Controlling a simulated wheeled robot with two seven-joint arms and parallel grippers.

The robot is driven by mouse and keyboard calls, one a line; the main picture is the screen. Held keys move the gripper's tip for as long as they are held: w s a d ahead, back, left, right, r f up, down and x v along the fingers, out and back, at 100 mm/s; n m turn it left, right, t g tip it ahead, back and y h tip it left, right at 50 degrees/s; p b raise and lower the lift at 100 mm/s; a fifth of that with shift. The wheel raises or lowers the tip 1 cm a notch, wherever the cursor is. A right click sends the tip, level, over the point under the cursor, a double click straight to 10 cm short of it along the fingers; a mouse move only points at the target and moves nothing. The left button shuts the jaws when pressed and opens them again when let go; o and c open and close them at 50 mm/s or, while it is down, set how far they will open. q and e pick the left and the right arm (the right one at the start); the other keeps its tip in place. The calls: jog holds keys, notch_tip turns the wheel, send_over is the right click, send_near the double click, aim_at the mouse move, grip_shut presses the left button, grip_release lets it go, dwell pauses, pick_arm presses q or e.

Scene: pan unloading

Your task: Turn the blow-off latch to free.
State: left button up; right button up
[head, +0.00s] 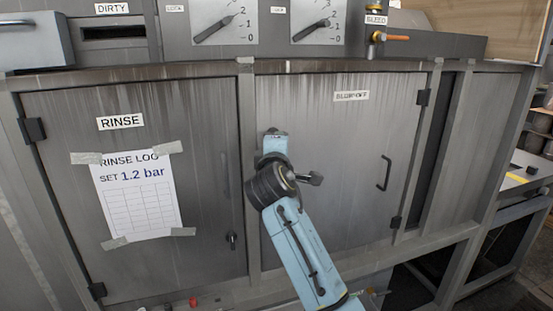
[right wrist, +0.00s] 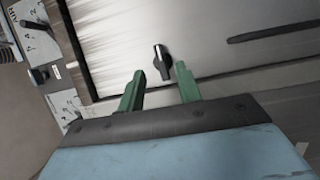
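The blow-off latch (right wrist: 162,62) is a small dark knob with a pale edge on the grey door in the right wrist view. It lies just beyond and between the two green fingertips of my right gripper (right wrist: 159,71). The fingers are apart with nothing held between them. I cannot tell whether they touch the latch. In the head view my right arm covers the left part of the blow-off door (head: 345,140), and the latch is hidden there. The right fingers are not clearly visible in that view. My left gripper is in neither view.
The rinse door (head: 60,120) with a taped log sheet (head: 138,195) and its own small latch (head: 232,241) is to the left. A dark handle (head: 384,173) stands out from the blow-off door. Dials (head: 318,25) and a bleed valve (head: 376,38) sit above.

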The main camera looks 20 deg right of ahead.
jog(key=v, duration=0.6)
jog(key=shift+s+a, duration=0.15)
jog(key=shift+s, duration=0.1)
